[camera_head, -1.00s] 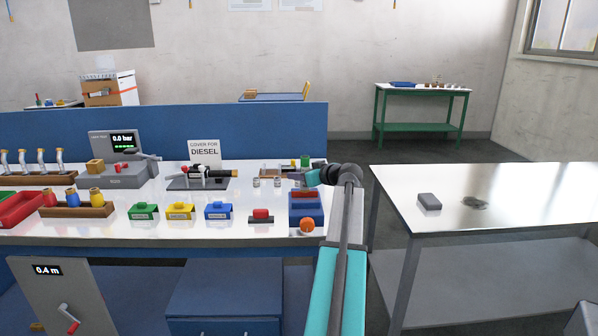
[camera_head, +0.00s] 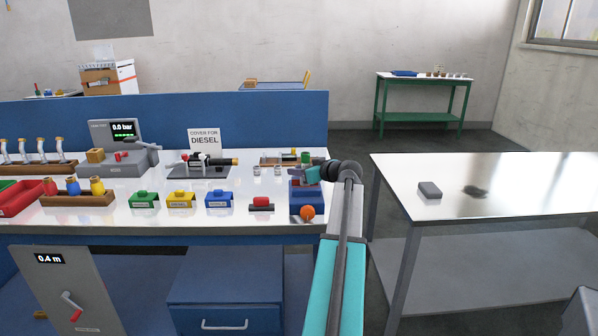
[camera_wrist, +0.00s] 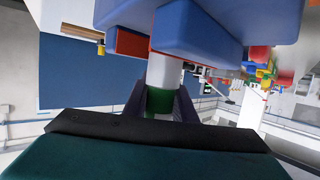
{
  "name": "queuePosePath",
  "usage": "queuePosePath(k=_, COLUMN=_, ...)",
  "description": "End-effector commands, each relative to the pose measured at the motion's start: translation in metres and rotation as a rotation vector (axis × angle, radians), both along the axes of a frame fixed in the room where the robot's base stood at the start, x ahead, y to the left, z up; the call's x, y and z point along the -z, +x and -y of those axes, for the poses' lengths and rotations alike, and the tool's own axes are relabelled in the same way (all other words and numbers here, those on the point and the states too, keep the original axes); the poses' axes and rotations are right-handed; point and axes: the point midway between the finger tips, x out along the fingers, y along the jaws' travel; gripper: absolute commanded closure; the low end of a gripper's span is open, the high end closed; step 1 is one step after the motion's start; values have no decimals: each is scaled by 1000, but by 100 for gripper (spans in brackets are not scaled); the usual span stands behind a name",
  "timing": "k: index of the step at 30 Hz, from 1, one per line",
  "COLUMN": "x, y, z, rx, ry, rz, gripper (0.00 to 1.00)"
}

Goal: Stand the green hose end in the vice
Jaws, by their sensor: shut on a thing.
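The vice (camera_head: 308,200) is blue with red jaw faces and an orange ball in front, at the right end of the bench. My gripper (camera_head: 316,174) is just above it. In the wrist view my gripper (camera_wrist: 163,103) is shut on the hose end (camera_wrist: 166,73), a white cylinder with a green band between the fingers. Its white part runs to the blue vice (camera_wrist: 197,25), beside a red jaw face (camera_wrist: 133,43). I cannot tell whether it is between the jaws or how deep it sits. In the head view the hose end is hidden.
A red-topped block (camera_head: 261,203) and blue (camera_head: 218,199), yellow (camera_head: 181,200) and green (camera_head: 145,200) labelled holders stand left of the vice. A small rack (camera_head: 285,158) is behind it. A gap separates the bench from the steel table (camera_head: 530,185) at right.

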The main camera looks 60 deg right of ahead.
Motion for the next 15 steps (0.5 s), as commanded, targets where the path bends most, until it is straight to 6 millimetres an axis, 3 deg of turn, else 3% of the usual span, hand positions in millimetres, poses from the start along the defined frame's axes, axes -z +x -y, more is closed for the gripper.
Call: queuePosePath(k=15, x=5, y=-1, z=1, rx=1, ry=-1, rz=1, gripper=100)
